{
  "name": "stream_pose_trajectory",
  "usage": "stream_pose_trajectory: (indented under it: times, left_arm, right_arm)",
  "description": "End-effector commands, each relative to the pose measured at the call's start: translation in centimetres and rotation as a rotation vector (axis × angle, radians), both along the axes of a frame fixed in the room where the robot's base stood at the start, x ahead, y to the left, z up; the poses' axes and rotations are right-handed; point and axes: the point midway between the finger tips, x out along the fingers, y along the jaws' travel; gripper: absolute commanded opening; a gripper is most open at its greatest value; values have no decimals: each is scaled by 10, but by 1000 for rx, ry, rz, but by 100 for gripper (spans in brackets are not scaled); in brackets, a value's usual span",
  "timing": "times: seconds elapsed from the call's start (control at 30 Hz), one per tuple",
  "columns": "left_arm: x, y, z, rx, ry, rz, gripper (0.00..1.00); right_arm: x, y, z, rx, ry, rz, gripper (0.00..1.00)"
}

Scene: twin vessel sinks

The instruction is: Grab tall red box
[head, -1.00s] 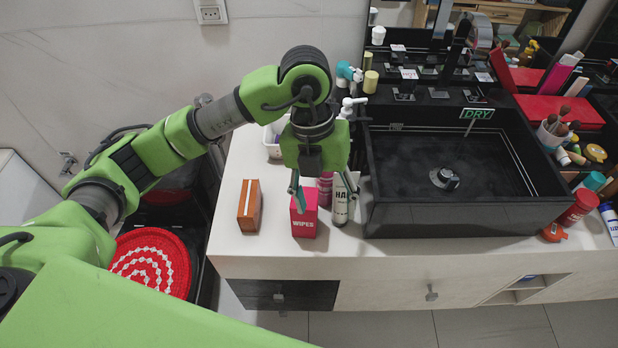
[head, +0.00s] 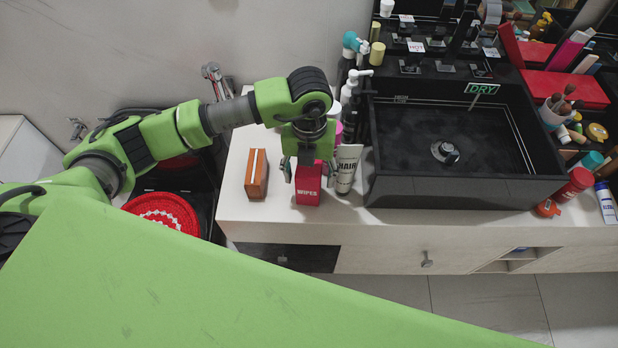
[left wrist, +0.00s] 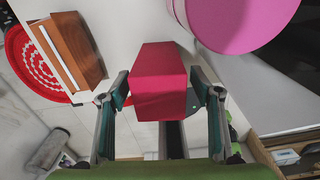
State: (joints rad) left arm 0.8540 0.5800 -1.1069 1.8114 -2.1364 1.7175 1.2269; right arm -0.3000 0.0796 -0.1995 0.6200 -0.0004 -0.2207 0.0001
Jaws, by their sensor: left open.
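The tall red box (head: 308,184), marked WIPES, stands upright on the pale counter near its front edge. My left gripper (head: 307,172) is over it, pointing down, with its fingers apart. In the left wrist view the red box (left wrist: 159,82) sits between the two open fingers of the left gripper (left wrist: 161,100), one on each side. I cannot tell whether either finger touches it. My right gripper is not in view.
A brown wooden box (head: 257,174) stands left of the red box. A white HAIR tube (head: 346,168) stands close on its right. The black sink (head: 465,190) is farther right. A pink round object (left wrist: 240,22) shows in the wrist view. Counter in front is narrow.

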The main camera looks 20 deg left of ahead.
Motion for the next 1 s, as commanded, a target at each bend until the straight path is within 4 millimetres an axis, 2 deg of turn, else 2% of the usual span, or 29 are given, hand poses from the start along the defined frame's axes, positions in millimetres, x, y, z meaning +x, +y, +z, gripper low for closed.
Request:
stream_pose_trajectory:
  times: [0.03,0.2,0.43,0.47,0.6,1.0]
  left_arm:
    - [-2,1,-6,2,5,0,58]
    - [-1,1,-23,0,2,1,58]
    - [0,0,-24,0,0,-1,58]
    - [0,0,-24,0,0,-1,53]
    - [0,0,-24,0,0,-1,17]
    - [0,0,-21,-1,-1,0,15]
  right_arm:
    - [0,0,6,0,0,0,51]
    - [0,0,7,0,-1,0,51]
    - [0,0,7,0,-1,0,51]
    - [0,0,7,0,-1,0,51]
    - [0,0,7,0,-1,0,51]
    - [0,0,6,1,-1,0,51]
